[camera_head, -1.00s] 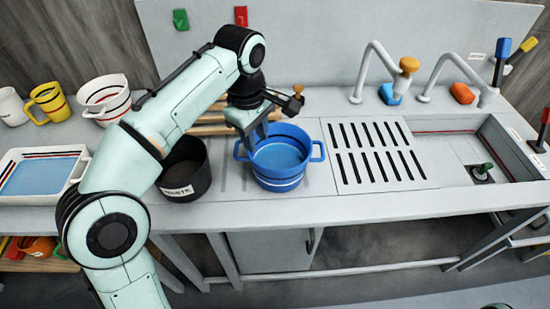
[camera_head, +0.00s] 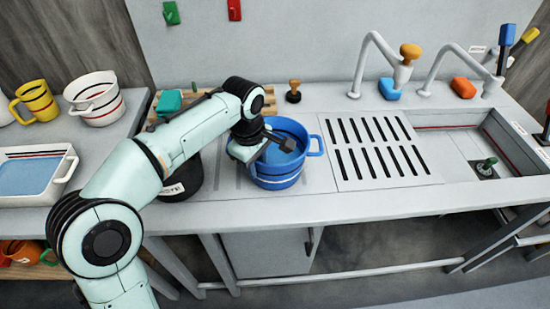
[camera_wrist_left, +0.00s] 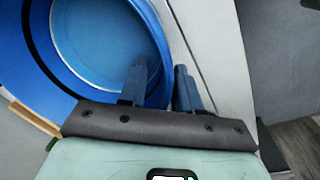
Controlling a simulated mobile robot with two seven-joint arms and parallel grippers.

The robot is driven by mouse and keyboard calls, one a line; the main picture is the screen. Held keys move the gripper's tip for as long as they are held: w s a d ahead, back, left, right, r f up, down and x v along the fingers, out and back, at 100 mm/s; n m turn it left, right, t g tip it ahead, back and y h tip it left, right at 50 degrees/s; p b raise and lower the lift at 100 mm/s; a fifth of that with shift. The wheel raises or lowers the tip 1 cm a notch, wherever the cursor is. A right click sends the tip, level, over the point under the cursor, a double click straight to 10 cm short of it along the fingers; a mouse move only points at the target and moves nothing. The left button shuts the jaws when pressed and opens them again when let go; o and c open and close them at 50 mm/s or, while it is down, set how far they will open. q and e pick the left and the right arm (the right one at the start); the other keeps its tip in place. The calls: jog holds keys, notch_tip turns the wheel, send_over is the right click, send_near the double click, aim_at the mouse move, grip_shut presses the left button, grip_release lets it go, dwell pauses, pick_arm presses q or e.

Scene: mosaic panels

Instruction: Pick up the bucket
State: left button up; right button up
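The blue bucket (camera_head: 276,182) stands upright on the grey counter, left of the slotted drain panel. One side handle (camera_head: 316,146) shows on its right. My left gripper (camera_head: 274,148) is down at the bucket's near-left rim. In the left wrist view, the bucket's blue inside (camera_wrist_left: 105,45) fills the upper left. The left gripper's fingers (camera_wrist_left: 160,88) are apart there, one over the inside and one outside the rim, with the rim between them. A gap shows, and firm contact cannot be seen. The bucket's left handle is hidden by my arm. My right gripper is out of view.
A dark pot (camera_head: 186,178) stands close left of the bucket, partly behind my arm. A wooden-handled stamp-like item (camera_head: 293,91) stands behind it. The slotted drain panel (camera_head: 375,175) and the sink (camera_head: 470,150) lie to the right. A white tray (camera_head: 60,185) is far left.

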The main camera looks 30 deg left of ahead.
pick_arm(q)
notch_tip(320, 180, down, 2)
jog(key=shift+w+f, duration=0.1)
jog(key=shift+c, duration=0.3)
grip_shut()
jog(key=shift+r, duration=0.2)
dwell(1.0)
